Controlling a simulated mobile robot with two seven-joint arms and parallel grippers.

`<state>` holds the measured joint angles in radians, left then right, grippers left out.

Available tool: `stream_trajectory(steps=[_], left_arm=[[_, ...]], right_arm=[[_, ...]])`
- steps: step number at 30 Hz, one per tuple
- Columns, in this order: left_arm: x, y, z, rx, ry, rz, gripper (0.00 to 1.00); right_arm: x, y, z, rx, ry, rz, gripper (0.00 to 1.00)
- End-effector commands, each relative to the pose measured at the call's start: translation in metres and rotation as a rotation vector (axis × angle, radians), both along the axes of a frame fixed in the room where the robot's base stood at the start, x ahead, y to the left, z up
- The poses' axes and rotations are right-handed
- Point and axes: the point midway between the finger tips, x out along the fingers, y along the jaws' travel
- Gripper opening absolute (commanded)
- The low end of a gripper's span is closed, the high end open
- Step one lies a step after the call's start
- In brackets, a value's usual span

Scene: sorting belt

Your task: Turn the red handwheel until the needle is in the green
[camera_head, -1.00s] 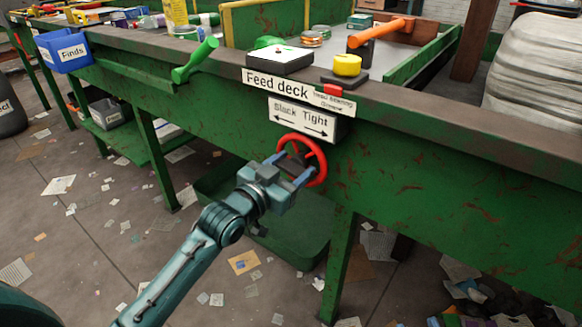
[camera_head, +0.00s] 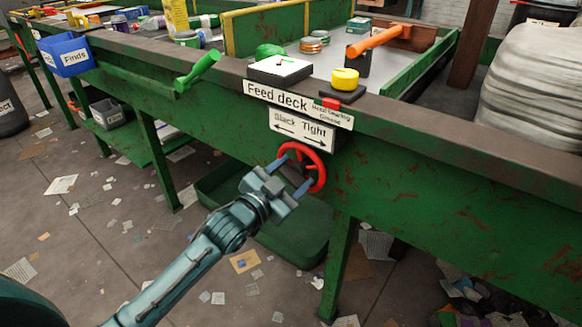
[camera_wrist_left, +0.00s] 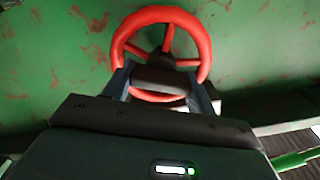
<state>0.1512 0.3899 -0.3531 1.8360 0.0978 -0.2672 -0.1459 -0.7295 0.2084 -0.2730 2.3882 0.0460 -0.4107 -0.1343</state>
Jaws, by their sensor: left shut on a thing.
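The red handwheel (camera_head: 322,171) is on the front of the green bench, under the "Slack Tight" sign (camera_head: 302,131). My left gripper (camera_head: 293,174) is shut on the handwheel, with one finger on each side of its dark hub. In the left wrist view the wheel's red rim (camera_wrist_left: 160,14) and spokes show beyond the gripper (camera_wrist_left: 160,88); the lower rim is partly hidden. A white-faced gauge (camera_head: 277,67) sits on the deck above the sign. A small green mark and dark needle show on it, but they are too small to read exactly. My right gripper is not in view.
A blue "Finds" bin (camera_head: 66,55) hangs at the left. A dark green tub (camera_head: 300,240) is below the wheel. Paper scraps litter the floor.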

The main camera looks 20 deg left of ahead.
Motion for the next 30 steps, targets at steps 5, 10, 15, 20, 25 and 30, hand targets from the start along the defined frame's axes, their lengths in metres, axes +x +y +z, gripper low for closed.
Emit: stream_trajectory(steps=[5, 10, 15, 20, 25, 30], left_arm=[[0.0, -0.001, 0.001, 0.131, -0.043, -0.001, 0.34], [-0.001, -0.001, 0.0, 0.229, -0.081, -0.001, 0.34], [-0.001, -0.001, -0.001, 0.298, -0.105, 0.0, 0.34], [-0.001, -0.002, -0.002, 0.331, -0.117, -0.001, 0.34], [-0.001, -0.002, -0.002, 0.343, -0.123, 0.0, 0.34], [-0.001, -0.002, -0.002, 0.343, -0.123, 0.0, 0.34]], right_arm=[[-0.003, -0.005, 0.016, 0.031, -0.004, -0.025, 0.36], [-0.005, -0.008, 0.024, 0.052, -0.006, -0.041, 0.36], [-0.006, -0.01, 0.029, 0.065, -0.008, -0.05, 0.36], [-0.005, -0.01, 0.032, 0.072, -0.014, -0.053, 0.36], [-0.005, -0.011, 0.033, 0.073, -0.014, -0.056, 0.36], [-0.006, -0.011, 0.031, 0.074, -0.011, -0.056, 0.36]])
